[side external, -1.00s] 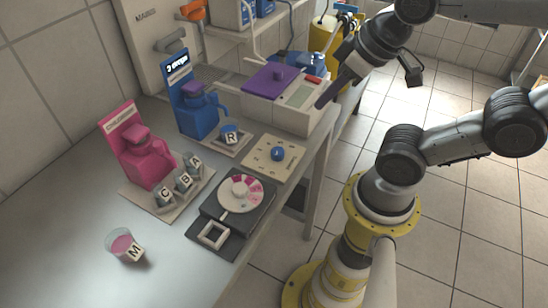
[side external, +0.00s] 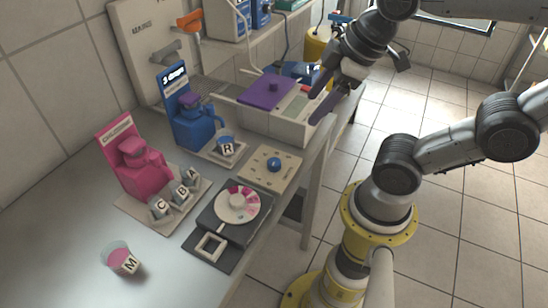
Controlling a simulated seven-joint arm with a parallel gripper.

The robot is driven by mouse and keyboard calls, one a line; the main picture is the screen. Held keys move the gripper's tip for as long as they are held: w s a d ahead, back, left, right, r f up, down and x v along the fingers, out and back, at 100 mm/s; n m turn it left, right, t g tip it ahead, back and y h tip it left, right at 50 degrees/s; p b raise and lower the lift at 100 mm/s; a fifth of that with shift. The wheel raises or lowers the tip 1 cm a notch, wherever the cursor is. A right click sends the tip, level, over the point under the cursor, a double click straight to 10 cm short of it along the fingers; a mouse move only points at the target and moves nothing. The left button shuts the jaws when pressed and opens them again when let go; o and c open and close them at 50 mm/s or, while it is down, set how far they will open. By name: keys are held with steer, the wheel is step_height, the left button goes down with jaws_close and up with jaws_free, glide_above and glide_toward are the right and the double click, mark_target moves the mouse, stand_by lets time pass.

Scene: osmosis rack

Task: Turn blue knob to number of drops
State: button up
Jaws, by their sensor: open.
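The blue knob (side external: 274,164) sits on a beige plate (side external: 258,178) near the bench's front edge. Small marks ring it, too small to read. A blue dispenser (side external: 192,128) stands behind it to the left. A cup marked R (side external: 226,146) stands under the dispenser. My gripper (side external: 335,92) is open and empty. It is above the right end of the bench, up and to the right of the knob and well apart from it.
A white machine with a purple lid (side external: 267,91) stands beyond the knob. A pink dispenser (side external: 142,168), cups C, B and A (side external: 180,193), a dark device with a round dial (side external: 238,205) and cup M (side external: 120,258) stand nearer.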

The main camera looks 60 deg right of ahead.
steer(key=w+f+n+g, duration=0.1)
steer(key=w+n+g, duration=0.2)
steer(key=w+n, duration=0.35)
steer(key=n+g, duration=0.2)
glide_above(274, 162)
step_height(274, 162, down, 5)
step_height(274, 162, down, 13)
steer(key=shift+f, duration=0.2)
steer(key=shift+c, duration=0.4)
jaws_close()
